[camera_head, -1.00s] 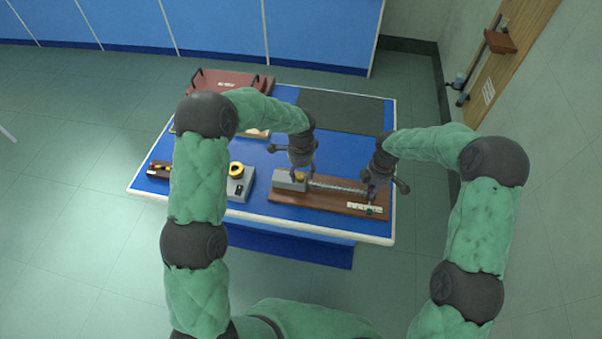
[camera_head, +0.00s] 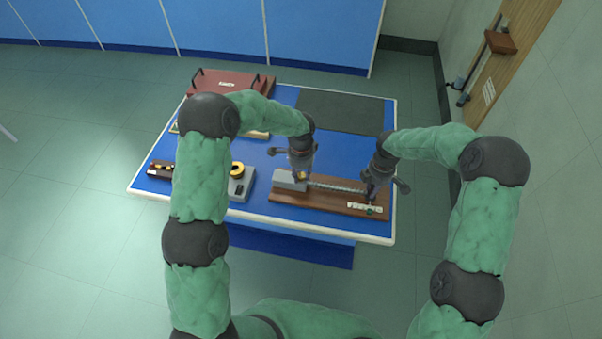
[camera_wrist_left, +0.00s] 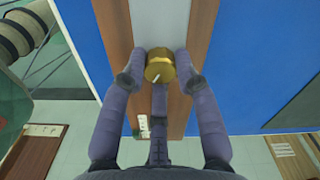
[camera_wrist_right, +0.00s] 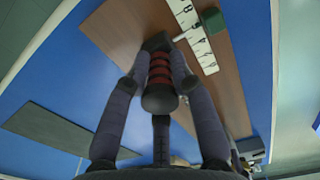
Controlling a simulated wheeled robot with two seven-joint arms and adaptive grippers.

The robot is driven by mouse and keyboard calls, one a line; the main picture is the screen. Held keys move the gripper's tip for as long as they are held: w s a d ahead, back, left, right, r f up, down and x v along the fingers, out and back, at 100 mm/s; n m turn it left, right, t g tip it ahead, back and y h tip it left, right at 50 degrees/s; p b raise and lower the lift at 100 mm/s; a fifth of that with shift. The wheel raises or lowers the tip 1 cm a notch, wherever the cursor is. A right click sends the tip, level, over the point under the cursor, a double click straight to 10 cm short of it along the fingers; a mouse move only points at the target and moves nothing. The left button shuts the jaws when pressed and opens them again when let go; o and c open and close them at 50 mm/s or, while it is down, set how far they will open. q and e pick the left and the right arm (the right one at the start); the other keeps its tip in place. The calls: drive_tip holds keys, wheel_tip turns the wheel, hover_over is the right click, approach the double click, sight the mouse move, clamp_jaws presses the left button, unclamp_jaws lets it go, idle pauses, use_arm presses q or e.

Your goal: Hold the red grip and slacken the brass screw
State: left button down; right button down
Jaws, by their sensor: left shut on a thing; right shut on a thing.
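The brass screw (camera_wrist_left: 160,66) is a round knob with a pale mark on its face. It sits on the grey block (camera_head: 285,180) at the left end of a brown wooden board (camera_head: 283,197). My left gripper (camera_head: 301,175) is shut on the screw, one finger on each side. The red grip (camera_wrist_right: 159,72) has red and black bands and a dark rounded end. My right gripper (camera_head: 370,192) is shut on it, over the right part of the board. In the head view the grip is largely hidden by that gripper.
A white number scale (camera_wrist_right: 192,35) and a small green piece (camera_wrist_right: 213,20) lie near the red grip. A grey box with a yellow knob (camera_head: 238,170) stands to the left. A dark mat (camera_head: 340,110) and a red-brown tray (camera_head: 225,85) are farther back.

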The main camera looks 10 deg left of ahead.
sight(301, 174)
use_arm(q)
drive_tip(key=shift+w+d+r+n, duration=0.1)
drive_tip(key=shift+w+n, duration=0.05)
drive_tip(key=shift+n, duration=0.35)
drive_tip(key=n, duration=0.4)
drive_tip(key=shift+w+n, duration=0.1)
drive_tip(key=shift+n, duration=0.2)
drive_tip(key=n, duration=0.5)
drive_tip(key=shift+w+n, duration=0.1)
drive_tip(key=shift+n, duration=0.3)
drive_tip(key=shift+r, duration=0.1)
drive_tip(key=c, duration=0.9)
unclamp_jaws()
drive_tip(key=shift+c, duration=0.2)
wheel_tip(301, 174, up, 12)
drive_tip(key=shift+a, duration=0.2)
